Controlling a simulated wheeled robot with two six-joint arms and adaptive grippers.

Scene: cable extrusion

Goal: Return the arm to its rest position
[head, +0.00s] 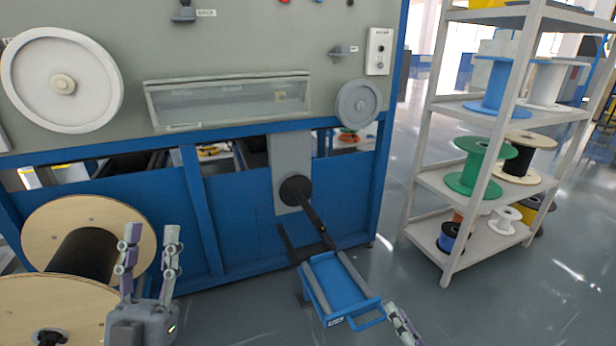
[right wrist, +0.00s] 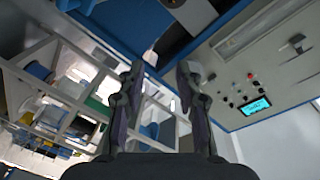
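My left gripper (head: 150,250) is at the lower left of the head view, its two fingers pointing up and spread apart with nothing between them. It appears in front of the right edge of a large wooden cable reel (head: 130,222). Only a finger of my right gripper (head: 402,326) shows at the bottom edge of the head view, right of a blue cradle. In the right wrist view, my right gripper (right wrist: 160,82) has both fingers apart and holds nothing.
A grey and blue machine (head: 280,225) fills the back. A blue roller cradle (head: 342,284) stands low in front of it, below a black spindle (head: 310,210). A white shelf rack (head: 452,185) with several spools stands at the right. Floor (head: 400,270) between cradle and rack is clear.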

